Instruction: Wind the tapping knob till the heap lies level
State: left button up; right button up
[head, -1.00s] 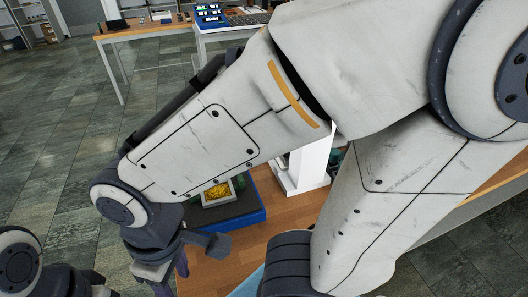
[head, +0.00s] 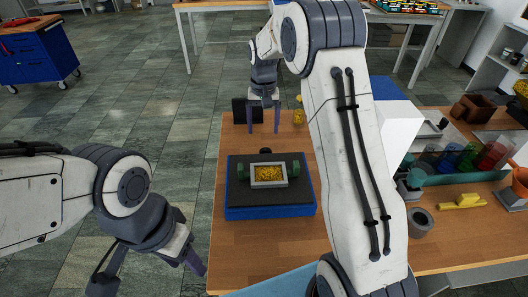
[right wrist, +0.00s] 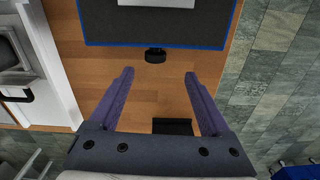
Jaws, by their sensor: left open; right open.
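The yellow heap (head: 268,173) lies in a grey tray (head: 268,186) on a black-topped blue base (head: 270,212); I cannot tell whether its surface is level. A dark knob (head: 266,151) sticks out at the base's far side, and shows in the right wrist view (right wrist: 155,55). My right gripper (head: 263,131) is open and empty beyond the knob. In the right wrist view its fingertips (right wrist: 160,72) point toward the knob, which lies just past the gap, apparently untouched. My left gripper (head: 148,280) is open and empty at the lower left, off the table.
Green blocks (head: 240,171) flank the tray. A black upright object (head: 240,110) and a small yellow item (head: 298,116) are near the far edge. A white block (head: 396,130), a clear bin of coloured cups (head: 460,160) and a grey cup (head: 420,222) stand right. Bare wood is left of the base.

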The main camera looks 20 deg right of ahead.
aim_at(265, 149)
jog(key=shift+w+d+f, duration=0.3)
jog(key=shift+d+f, duration=0.15)
jog(key=shift+d, duration=0.15)
jog(key=shift+d+f, duration=0.1)
jog(key=shift+f, duration=0.25)
notch_tip(265, 149, down, 10)
jog(key=shift+r+p, duration=0.25)
jog(key=shift+p, duration=0.55)
grip_shut()
jog(key=shift+a, duration=0.2)
